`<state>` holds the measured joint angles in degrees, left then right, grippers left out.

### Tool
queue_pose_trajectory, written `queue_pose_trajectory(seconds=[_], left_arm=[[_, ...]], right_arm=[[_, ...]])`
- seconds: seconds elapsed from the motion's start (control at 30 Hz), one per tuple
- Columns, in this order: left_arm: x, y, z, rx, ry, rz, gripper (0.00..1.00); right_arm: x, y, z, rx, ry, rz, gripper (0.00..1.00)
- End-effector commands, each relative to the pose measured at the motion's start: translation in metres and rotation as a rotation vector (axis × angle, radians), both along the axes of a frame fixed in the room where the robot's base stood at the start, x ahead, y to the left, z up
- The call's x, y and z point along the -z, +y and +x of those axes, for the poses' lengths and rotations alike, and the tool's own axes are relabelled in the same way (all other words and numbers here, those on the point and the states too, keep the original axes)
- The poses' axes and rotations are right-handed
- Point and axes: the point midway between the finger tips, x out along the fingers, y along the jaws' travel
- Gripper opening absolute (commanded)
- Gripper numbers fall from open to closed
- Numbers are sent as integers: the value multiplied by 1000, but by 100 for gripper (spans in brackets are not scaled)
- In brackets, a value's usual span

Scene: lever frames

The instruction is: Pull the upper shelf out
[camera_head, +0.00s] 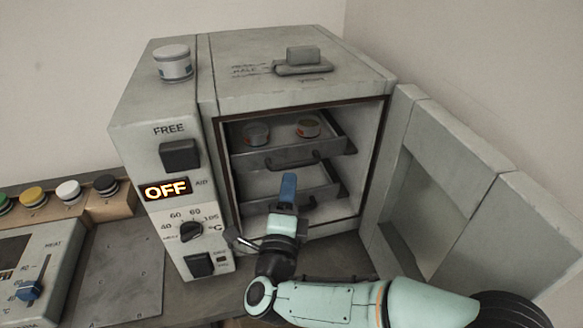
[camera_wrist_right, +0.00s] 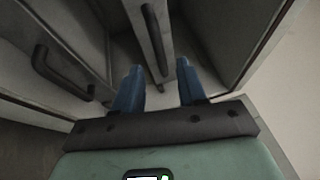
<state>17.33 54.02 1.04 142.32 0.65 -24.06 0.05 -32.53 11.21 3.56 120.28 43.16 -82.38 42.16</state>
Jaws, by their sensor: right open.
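The upper shelf (camera_head: 280,148) is a grey tray with a dark bar handle (camera_head: 293,161) on its front, inside the open oven (camera_head: 150,110). My right gripper (camera_head: 288,182) is in front of the oven opening, below the upper handle. In the wrist view its two blue fingers (camera_wrist_right: 158,78) are apart with nothing between them. A bar handle (camera_wrist_right: 155,38) shows just beyond the fingertips. My left gripper is not in view.
The oven door (camera_head: 470,180) stands swung open on the right, close to my right arm. A white jar (camera_head: 173,63) and a grey block-topped piece (camera_head: 302,62) stand on the oven top. A control panel with coloured buttons (camera_head: 68,191) is at the left.

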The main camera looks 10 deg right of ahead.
Motion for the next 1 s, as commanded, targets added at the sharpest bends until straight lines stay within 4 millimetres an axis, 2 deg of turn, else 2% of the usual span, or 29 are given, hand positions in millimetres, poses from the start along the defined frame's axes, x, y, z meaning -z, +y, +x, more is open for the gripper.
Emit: queue_pose_trajectory(seconds=[0.1,0.3,0.7,0.77,0.83,1.0], left_arm=[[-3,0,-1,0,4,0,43],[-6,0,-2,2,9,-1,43],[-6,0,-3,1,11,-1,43],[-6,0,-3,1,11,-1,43],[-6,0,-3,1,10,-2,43],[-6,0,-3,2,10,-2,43]], right_arm=[[-5,-9,22,3,-1,-1,41],[-8,-18,46,1,1,-2,41],[-9,-20,53,-1,1,-2,41],[-9,-20,53,-1,2,-2,24],[-9,-20,53,-1,2,-2,2],[-9,-20,53,-1,2,-2,0]])
